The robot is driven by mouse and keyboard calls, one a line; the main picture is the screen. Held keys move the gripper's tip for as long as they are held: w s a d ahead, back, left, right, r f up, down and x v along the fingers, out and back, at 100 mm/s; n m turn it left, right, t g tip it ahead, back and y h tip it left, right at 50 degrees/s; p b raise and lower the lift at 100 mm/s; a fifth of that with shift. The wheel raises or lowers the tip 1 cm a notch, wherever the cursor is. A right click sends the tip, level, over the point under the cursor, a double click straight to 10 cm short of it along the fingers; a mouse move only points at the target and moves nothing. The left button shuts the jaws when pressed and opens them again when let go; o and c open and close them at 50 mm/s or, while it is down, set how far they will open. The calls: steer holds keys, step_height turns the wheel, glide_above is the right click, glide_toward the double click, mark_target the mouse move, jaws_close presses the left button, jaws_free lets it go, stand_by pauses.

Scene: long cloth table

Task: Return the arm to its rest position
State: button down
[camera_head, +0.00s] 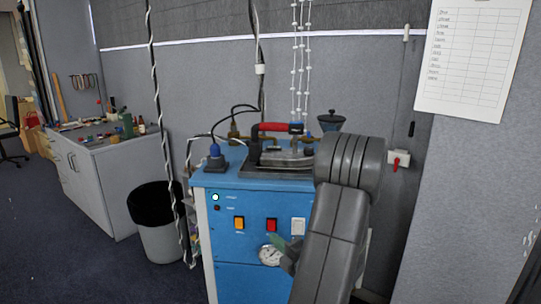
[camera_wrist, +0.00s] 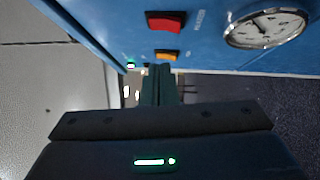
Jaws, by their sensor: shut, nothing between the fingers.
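My gripper (camera_wrist: 157,72) shows in the wrist view as two dark greenish fingers close together, with nothing between them. In the head view my gripper (camera_head: 277,241) is small and partly hidden behind my grey arm, in front of the blue cabinet's front panel. It is near the round pressure gauge (camera_head: 268,256) and below the red switch (camera_head: 272,225). The wrist view shows the red switch (camera_wrist: 166,21), the orange switch (camera_wrist: 167,54) and the gauge (camera_wrist: 265,27) close by. I cannot tell whether the fingers touch the panel.
The blue cabinet (camera_head: 236,270) carries a red-handled iron (camera_head: 281,127) and a blue-capped fitting (camera_head: 215,158). A bin (camera_head: 158,232) stands to its left, before a grey workbench (camera_head: 103,190). A white switch box (camera_head: 398,159) is on the partition to the right. Dark floor lies open at left.

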steer(key=r+v, duration=0.1)
steer(key=v, duration=0.8)
steer(key=s+a+r+n+g+p, duration=0.1)
steer(key=s+a+n+g+p, duration=0.1)
steer(key=s+a+n+g, duration=0.55)
steer(key=s+a+n+g+p, duration=0.3)
steer(key=s+a+n+g, duration=0.15)
steer(key=s+n, duration=0.55)
steer(key=s+d+r+n+g+h+p, duration=0.1)
steer(key=s+d+n+h+p, duration=0.1)
steer(key=n, duration=0.7)
steer(key=s+d+r+n+g+h+p, duration=0.1)
steer(key=s+d+n+g+h, duration=0.1)
steer(key=s+d+n+h, duration=0.3)
steer(key=s+n+h, duration=0.1)
steer(key=s+n, duration=0.3)
steer(key=n, duration=0.1)
steer(key=shift+r+h+p, duration=0.2)
steer(key=shift+h+p, duration=0.15)
steer(key=shift+h, duration=0.05)
steer(key=shift+n, duration=0.25)
